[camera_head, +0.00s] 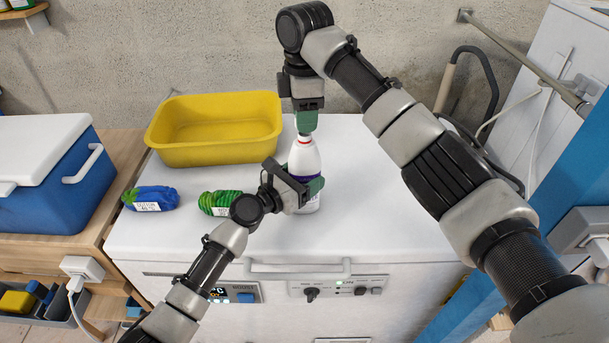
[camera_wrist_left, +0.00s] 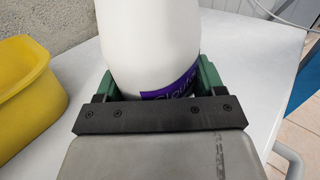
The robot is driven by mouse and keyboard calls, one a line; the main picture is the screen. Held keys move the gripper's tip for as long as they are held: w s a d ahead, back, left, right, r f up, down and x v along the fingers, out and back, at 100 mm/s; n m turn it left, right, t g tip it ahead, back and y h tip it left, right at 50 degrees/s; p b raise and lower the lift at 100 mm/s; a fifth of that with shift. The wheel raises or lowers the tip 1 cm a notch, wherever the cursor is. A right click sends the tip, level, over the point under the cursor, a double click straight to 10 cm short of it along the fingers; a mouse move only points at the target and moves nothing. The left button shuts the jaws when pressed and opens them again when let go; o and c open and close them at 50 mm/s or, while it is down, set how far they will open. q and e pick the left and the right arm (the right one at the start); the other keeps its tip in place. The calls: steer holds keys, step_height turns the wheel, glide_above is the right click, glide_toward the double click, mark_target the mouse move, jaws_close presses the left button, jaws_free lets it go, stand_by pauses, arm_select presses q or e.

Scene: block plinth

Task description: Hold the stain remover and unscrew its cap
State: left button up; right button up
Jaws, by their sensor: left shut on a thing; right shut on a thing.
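The stain remover (camera_head: 304,158) is a white bottle with a purple label. It stands upright on the white top of the appliance. In the left wrist view its white body (camera_wrist_left: 153,50) and purple label fill the space between green fingers. My left gripper (camera_head: 310,187) is shut around the bottle's lower body from the front left. My right gripper (camera_head: 306,122) points straight down from above and is shut on the cap (camera_head: 304,137). The cap is mostly hidden by the green fingers; a thin red band shows just under them.
A yellow basin (camera_head: 215,152) stands at the back left of the white top (camera_head: 390,220). A blue yarn skein (camera_head: 150,198) and a green one (camera_head: 217,202) lie left of the bottle. A blue cooler (camera_head: 50,205) stands further left. The top's right side is clear.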

steer(key=shift+r, duration=2)
arm_select(q)
steer(key=o, duration=1.1)
steer(key=shift+c, duration=0.2)
